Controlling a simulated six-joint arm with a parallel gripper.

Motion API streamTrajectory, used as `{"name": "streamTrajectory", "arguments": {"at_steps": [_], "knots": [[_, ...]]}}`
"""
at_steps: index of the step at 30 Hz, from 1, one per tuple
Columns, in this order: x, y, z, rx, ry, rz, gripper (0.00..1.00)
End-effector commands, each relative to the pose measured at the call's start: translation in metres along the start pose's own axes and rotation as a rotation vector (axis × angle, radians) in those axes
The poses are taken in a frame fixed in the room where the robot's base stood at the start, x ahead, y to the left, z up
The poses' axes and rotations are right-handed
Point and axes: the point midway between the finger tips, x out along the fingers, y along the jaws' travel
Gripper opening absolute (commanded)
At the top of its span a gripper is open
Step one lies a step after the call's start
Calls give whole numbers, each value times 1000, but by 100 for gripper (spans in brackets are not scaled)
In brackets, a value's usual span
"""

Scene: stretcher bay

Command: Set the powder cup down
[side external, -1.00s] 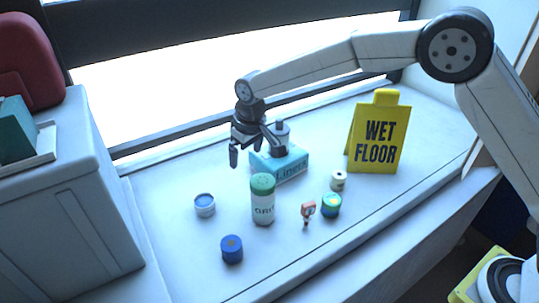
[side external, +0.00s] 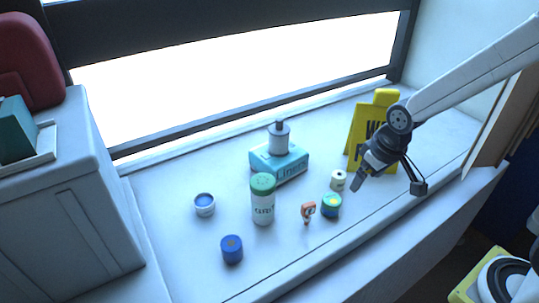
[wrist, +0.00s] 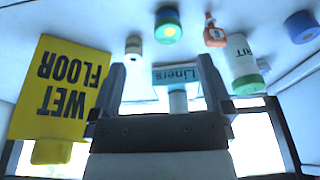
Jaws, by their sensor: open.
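No label marks the powder cup. A grey cylinder with a dark knob (side external: 278,139) stands upright on the teal Liners box (side external: 292,166), and a small white cup with blue inside (side external: 204,204) stands at the left; I cannot tell which is meant. My gripper (side external: 388,186) is open and empty, above the right side of the counter in front of the yellow sign, well apart from both. In the wrist view the open fingers (wrist: 163,80) frame the Liners box (wrist: 178,74) and the grey cylinder (wrist: 178,101) in the distance.
A yellow WET FLOOR sign (side external: 361,132) stands behind my gripper. The counter's far left is clear.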

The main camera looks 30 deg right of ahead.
Motion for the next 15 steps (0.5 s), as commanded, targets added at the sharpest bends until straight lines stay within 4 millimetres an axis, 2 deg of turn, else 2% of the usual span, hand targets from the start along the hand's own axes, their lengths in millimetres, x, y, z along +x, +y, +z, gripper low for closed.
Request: {"name": "streamTrajectory", "arguments": {"at_steps": [1,3,6,10,15], "knots": [[-1,5,14,12,1,3,100],[-2,9,28,24,4,6,100],[-2,13,43,34,7,9,100],[-2,15,52,41,8,11,100],[-2,15,54,42,8,11,100]]}}
